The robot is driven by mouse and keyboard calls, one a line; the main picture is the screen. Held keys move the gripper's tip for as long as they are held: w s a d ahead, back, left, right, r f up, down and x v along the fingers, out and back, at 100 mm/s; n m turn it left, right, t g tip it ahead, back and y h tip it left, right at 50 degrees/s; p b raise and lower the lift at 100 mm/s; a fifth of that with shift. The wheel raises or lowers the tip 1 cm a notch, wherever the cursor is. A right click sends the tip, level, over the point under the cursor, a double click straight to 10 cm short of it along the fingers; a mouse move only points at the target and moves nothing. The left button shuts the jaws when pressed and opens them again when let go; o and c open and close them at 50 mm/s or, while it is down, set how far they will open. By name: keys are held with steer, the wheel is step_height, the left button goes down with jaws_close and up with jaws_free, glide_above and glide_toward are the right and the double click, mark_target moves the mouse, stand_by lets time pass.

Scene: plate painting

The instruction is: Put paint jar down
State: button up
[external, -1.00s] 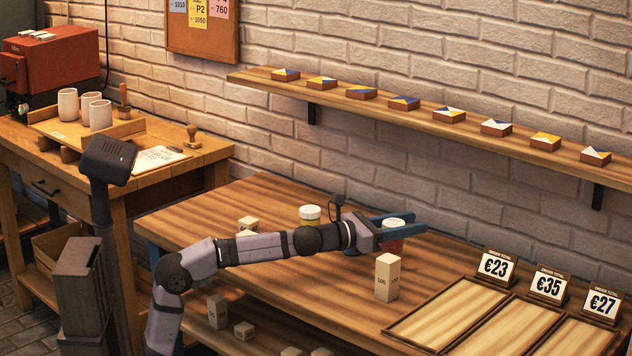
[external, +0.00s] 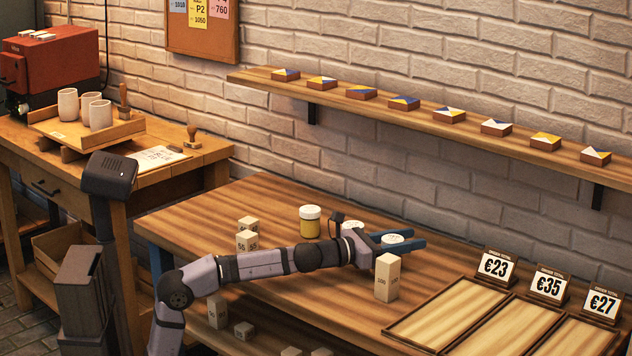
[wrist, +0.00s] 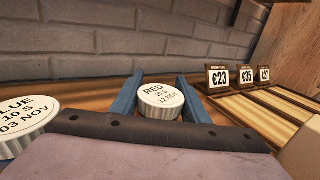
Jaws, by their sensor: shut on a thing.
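My gripper (external: 405,241) has its blue fingers closed around a paint jar with a white lid (external: 392,238). In the wrist view the held jar's lid (wrist: 160,103) reads "RED" and sits between the two blue fingers (wrist: 160,97). The jar is low over the wooden table; its lower part is hidden by my gripper, so I cannot tell whether it touches the tabletop. A second white-lidded jar (wrist: 27,120), marked "BLUE", stands to the left in the wrist view. A yellow jar (external: 310,221) stands further left on the table.
Smaller blocks (external: 247,230) stand at the left. Framed wooden trays (external: 455,312) with price signs (external: 494,268) lie at the right. The brick wall is behind the table.

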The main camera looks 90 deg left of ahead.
mark_target(382, 244)
steer(key=shift+f, duration=0.15)
steer(key=o, duration=1.1)
steer(key=shift+o, duration=0.2)
steer(key=shift+s, duration=0.15)
steer(key=v, duration=1.1)
steer(key=shift+s+d, duration=0.25)
steer(key=shift+s, duration=0.1)
